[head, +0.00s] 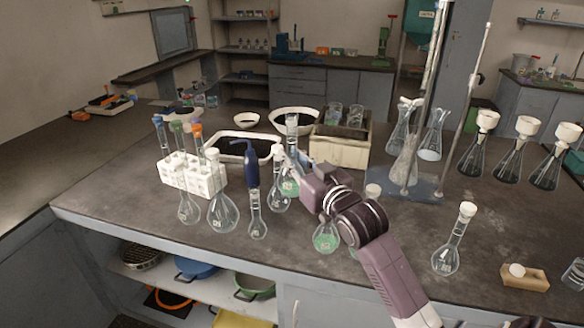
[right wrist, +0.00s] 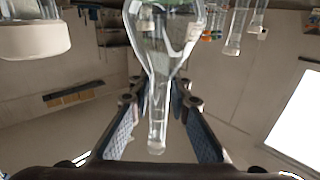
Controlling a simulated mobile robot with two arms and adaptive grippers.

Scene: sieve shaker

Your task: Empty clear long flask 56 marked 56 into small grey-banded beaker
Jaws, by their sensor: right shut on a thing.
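My right gripper (head: 284,160) reaches in from the lower right to the middle of the bench. In the right wrist view its two blue-padded fingers (right wrist: 157,118) are closed around the neck of a clear long-necked flask (right wrist: 166,32), whose bulb shows at the top. In the head view a clear flask (head: 279,202) shows just below the fingers among other flasks. I cannot read the number 56 on any flask. A small beaker (head: 575,272) stands at the right edge, partly cut off; I cannot make out a grey band. My left gripper is out of view.
A white test tube rack (head: 207,183) is to the left. A stand (head: 425,188) and several stoppered flasks are to the right.

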